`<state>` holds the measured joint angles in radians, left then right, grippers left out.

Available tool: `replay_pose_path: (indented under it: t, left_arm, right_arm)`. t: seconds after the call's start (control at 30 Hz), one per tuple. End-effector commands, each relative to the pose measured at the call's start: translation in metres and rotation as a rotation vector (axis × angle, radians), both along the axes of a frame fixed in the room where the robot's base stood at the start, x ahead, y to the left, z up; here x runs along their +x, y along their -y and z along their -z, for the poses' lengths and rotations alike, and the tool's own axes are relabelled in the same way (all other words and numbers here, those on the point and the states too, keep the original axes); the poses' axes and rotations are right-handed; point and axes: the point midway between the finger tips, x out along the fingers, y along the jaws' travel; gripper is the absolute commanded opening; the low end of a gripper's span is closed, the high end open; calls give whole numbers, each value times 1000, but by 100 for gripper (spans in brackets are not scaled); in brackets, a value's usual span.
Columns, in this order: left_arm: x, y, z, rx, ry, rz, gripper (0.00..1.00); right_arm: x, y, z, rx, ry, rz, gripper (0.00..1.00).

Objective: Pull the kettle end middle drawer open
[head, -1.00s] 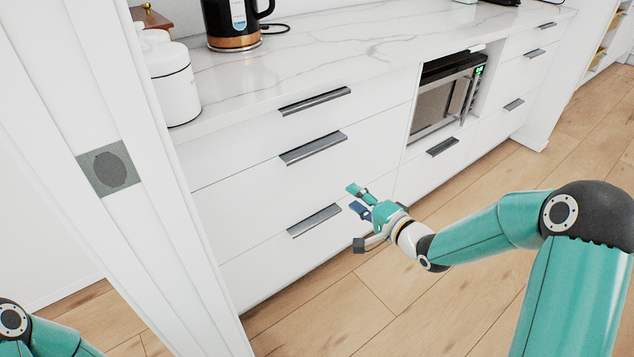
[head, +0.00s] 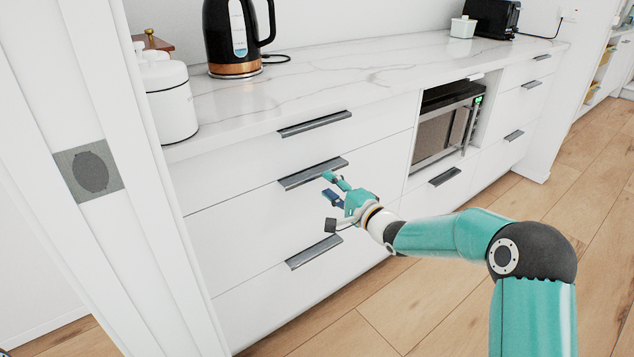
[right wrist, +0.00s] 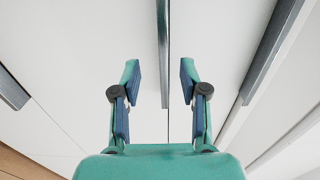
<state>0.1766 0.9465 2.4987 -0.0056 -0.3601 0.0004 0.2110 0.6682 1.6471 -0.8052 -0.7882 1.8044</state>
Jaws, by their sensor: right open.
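The kettle end middle drawer (head: 235,215) is a white front under the counter, flush with its neighbours. Its dark grey bar handle (head: 313,173) runs along its top edge. My right gripper (head: 327,184) is open and empty, just below and in front of the right part of that handle. In the right wrist view the handle (right wrist: 163,40) runs lengthwise between the two spread fingertips (right wrist: 160,75). The fingers stand on either side of its line; contact cannot be made out. My left gripper is out of view.
The top drawer handle (head: 315,123) is above and the bottom drawer handle (head: 313,252) below. The black kettle (head: 230,40) and a white canister (head: 170,105) stand on the marble counter (head: 370,75). A microwave (head: 445,125) sits to the right. The wooden floor in front is clear.

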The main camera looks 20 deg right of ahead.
Motion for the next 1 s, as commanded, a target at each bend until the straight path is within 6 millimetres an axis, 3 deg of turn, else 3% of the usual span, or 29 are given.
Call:
replay_pose_path:
  t: [0.1,0.3,0.7,1.0]
  left_arm:
    - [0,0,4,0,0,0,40]
    - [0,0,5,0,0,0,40]
    - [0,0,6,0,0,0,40]
    - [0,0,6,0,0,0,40]
  right_arm:
    - [19,-8,1,-1,1,-1,44]
    - [38,-14,1,-1,0,-1,44]
    - [43,-15,0,-1,-1,1,44]
    - [43,-15,0,-1,-1,1,0]
